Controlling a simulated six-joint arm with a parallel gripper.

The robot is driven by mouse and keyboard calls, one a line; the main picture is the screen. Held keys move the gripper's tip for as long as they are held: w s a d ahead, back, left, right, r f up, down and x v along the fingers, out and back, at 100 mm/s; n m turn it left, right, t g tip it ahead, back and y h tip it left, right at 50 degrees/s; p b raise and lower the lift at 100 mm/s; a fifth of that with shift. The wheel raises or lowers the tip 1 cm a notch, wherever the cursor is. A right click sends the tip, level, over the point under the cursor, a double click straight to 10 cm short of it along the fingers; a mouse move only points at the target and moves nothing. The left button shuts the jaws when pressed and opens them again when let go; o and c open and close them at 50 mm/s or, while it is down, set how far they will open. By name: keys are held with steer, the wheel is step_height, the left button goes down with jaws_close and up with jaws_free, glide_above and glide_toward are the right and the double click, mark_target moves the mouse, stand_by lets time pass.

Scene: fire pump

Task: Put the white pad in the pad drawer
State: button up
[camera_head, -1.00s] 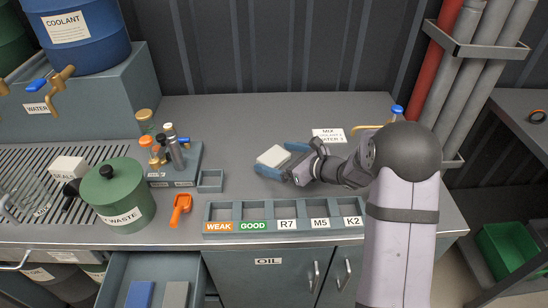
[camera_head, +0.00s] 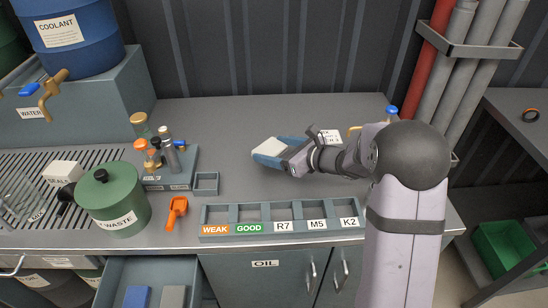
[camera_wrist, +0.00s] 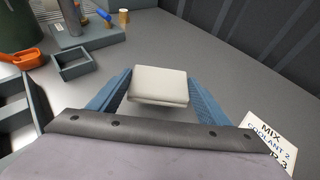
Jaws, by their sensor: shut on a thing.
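The white pad (camera_head: 270,148) is between the blue fingers of my gripper (camera_head: 272,152), above the middle of the bench. In the wrist view the white pad (camera_wrist: 158,87) lies flat between both blue fingers (camera_wrist: 158,92), which close on its two sides. The open drawer (camera_head: 152,276) at the lower left holds a blue pad (camera_head: 137,297) and a grey pad (camera_head: 174,297) side by side. No label for this drawer shows. Its lower part is cut off by the picture edge.
A labelled sorting rack (camera_head: 282,218) lines the bench front. An orange scoop (camera_head: 176,210), a small empty tray (camera_head: 206,183), a bottle rack (camera_head: 168,165) and a green waste pot (camera_head: 113,200) stand to the left. The bench between my gripper and the rack is clear.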

step_height(320, 180, up, 6)
step_height(320, 180, up, 8)
steer(key=p, duration=0.8)
steer(key=shift+r+p, duration=0.25)
steer(key=shift+p, duration=0.05)
stand_by(0.4)
steer(key=b, duration=0.8)
glide_above(274, 151)
steer(key=d, duration=0.3)
step_height(274, 151, down, 7)
steer(key=shift+f+b, duration=0.45)
steer(key=shift+f, duration=5.15)
steer(key=shift+f, duration=0.1)
